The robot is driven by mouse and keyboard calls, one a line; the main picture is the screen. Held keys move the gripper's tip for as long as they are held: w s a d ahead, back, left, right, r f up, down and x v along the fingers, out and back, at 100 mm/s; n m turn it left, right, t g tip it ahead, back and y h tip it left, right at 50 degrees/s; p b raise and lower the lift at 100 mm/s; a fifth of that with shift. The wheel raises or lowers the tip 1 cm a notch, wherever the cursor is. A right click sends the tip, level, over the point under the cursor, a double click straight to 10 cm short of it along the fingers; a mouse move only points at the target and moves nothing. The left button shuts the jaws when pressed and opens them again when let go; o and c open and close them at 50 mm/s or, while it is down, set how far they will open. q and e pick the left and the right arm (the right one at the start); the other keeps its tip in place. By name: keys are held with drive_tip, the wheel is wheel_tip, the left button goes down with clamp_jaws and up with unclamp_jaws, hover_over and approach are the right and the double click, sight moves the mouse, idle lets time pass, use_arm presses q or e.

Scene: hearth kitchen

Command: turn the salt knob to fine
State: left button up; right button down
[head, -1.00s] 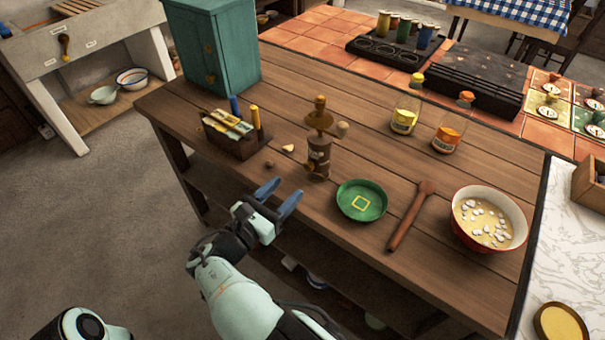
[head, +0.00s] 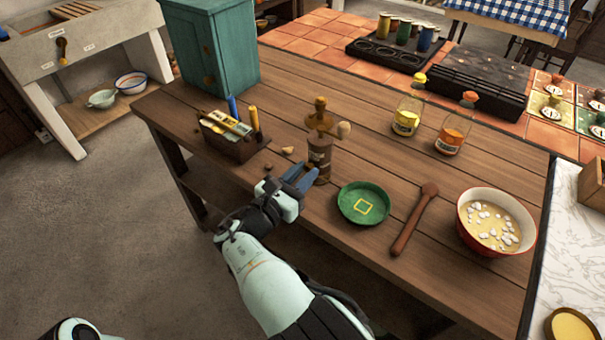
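My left gripper is out of view.
A green dish (head: 364,203), a wooden spoon (head: 415,218) and a red bowl (head: 496,222) stand to the right. A box of packets (head: 235,145) is left of the mill. Two jars (head: 406,118) (head: 451,137) stand behind. The wooden table (head: 365,145) is bare between mill and jars.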

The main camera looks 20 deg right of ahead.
drive_tip(key=shift+m+p, duration=0.4)
drive_tip(key=shift+p, duration=0.05)
drive_tip(key=m+p, duration=0.2)
drive_tip(key=m, duration=0.2)
drive_tip(key=shift+m+p, duration=0.35)
drive_tip(key=shift+m, duration=0.55)
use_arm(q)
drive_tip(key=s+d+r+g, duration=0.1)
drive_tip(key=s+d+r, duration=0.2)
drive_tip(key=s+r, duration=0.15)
use_arm(e)
drive_tip(key=shift+m, duration=0.9)
drive_tip(key=shift+f+m, duration=0.1)
drive_tip(key=shift+m, duration=0.8)
drive_tip(key=m, duration=0.2)
drive_tip(key=shift+m, duration=0.4)
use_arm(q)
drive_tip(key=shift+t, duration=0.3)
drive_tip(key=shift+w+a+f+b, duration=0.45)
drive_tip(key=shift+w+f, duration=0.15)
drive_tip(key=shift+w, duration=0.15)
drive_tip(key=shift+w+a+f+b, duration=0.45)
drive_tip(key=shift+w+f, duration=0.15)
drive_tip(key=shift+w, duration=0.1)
use_arm(e)
drive_tip(key=shift+m, duration=2.4)
